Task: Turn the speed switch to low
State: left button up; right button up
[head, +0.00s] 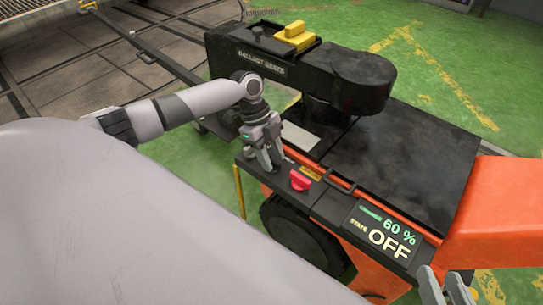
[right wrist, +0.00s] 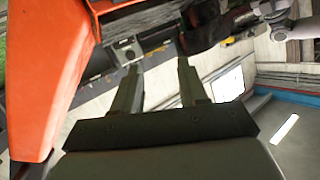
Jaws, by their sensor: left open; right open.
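A red knob (head: 300,181) sits on the black control panel along the near edge of the machine, and may be the speed switch; I cannot read its setting. A small yellow label (head: 310,173) lies just behind it. My left gripper (head: 271,163) is open, fingers pointing down over the panel just left of the red knob, apart from it. Whatever lies under its fingers is hidden. My right gripper (head: 447,290) is open and empty at the lower right of the head view; its fingers also show in the right wrist view (right wrist: 158,82).
A display (head: 384,235) on the panel reads charge 60 % and OFF. A black handle (head: 338,181) rises beside the knob. A black beam (head: 262,55) carries a yellow block (head: 295,36).

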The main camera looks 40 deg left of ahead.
pick_arm(q)
grip_shut()
